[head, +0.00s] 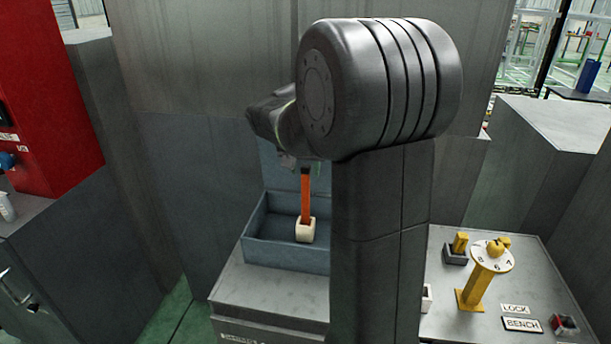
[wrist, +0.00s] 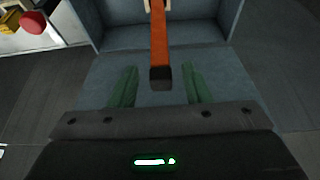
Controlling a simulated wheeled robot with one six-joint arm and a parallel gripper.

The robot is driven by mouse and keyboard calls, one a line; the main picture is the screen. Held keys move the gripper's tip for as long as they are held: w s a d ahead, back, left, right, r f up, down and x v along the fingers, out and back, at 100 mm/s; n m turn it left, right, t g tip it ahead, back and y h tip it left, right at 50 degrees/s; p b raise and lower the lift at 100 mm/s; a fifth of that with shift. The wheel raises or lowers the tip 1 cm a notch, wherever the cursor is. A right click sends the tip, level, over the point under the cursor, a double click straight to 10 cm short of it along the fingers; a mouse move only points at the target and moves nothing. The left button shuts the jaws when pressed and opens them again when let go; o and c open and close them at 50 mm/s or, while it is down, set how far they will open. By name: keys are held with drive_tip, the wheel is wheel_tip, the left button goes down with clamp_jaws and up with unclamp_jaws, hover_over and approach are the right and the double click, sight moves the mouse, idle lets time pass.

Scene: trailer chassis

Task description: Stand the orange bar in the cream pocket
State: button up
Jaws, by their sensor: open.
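The orange bar (head: 305,198) stands upright with its lower end in the cream pocket (head: 305,231), inside a blue-grey open box (head: 262,250). In the wrist view the bar (wrist: 159,40) runs down from the top edge, its dark end between and slightly beyond my fingertips. Only a small edge of the cream pocket shows at the top of that view. My gripper (wrist: 156,85) is open, with a green finger on each side of the bar and a gap on both sides. In the head view my arm hides most of the gripper.
A grey bench top (head: 500,300) at the right carries a yellow stand with a numbered dial (head: 490,257), a small dark holder with a yellow block (head: 456,248) and LOCK and BENCH labels. A red cabinet (head: 45,100) stands at the far left. Grey walls rise behind the box.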

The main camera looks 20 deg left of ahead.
drive_tip(key=v, duration=0.8)
drive_tip(key=shift+s+r, duration=0.15)
drive_tip(key=shift+r, duration=0.05)
